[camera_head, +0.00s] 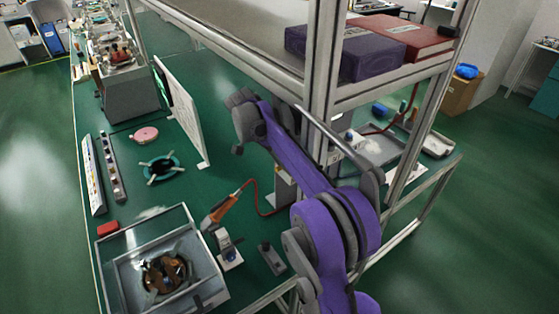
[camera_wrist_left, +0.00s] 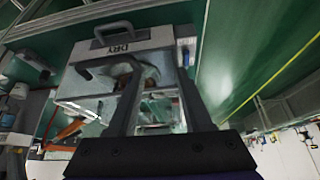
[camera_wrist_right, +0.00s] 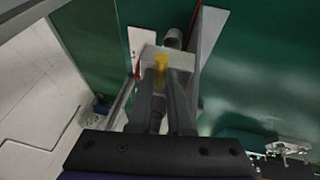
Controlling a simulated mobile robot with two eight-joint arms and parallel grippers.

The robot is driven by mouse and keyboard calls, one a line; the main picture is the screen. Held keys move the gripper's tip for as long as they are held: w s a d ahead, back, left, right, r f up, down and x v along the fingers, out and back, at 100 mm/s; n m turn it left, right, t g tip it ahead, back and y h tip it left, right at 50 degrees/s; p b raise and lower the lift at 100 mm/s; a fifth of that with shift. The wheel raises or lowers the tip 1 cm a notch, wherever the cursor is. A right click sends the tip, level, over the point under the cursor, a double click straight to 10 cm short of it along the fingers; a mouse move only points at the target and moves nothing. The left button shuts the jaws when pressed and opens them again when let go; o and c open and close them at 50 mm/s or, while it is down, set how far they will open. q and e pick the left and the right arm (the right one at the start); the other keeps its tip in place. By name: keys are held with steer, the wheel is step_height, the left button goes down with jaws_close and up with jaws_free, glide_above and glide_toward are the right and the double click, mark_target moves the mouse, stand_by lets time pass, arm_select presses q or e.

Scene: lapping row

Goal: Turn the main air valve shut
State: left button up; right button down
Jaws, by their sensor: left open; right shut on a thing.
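The main air valve appears in the right wrist view as a yellow handle (camera_wrist_right: 161,64) on a pale grey block (camera_wrist_right: 148,56). My right gripper (camera_wrist_right: 162,82) is shut on the yellow handle, with one finger on each side of it. The fingers hide its near part. In the head view my purple right arm reaches in toward the shelf post, and its fingertips and the handle cannot be made out. My left gripper (camera_wrist_left: 160,88) shows in the left wrist view, open and empty, with its fingers well apart.
A grey shelf post (camera_head: 320,95) stands close to my right arm. An orange tool (camera_head: 220,207) with a red hose lies on the green bench. An open metal box (camera_head: 118,285) sits at the front left. A DRY-labelled box (camera_wrist_left: 133,47) lies beyond my left fingers.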

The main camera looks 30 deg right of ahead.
steer(key=shift+s, duration=0.1)
steer(key=shift+s+d+n+t+b, duration=0.15)
steer(key=shift+s+n+t, duration=0.25)
steer(key=shift+n, duration=0.55)
steer(key=shift+s+d+n+t+b, duration=0.2)
steer(key=shift+n+t, duration=0.25)
steer(key=shift+n, duration=0.55)
steer(key=shift+s+a+n+t+b, duration=0.1)
steer(key=shift+s+n+t, duration=0.3)
steer(key=shift+n, duration=0.55)
steer(key=c, duration=0.8)
jaws_free()
steer(key=shift+c, duration=0.2)
steer(key=v, duration=1)
steer(key=shift+a+r+p, duration=0.25)
steer(key=shift+r+p, duration=0.05)
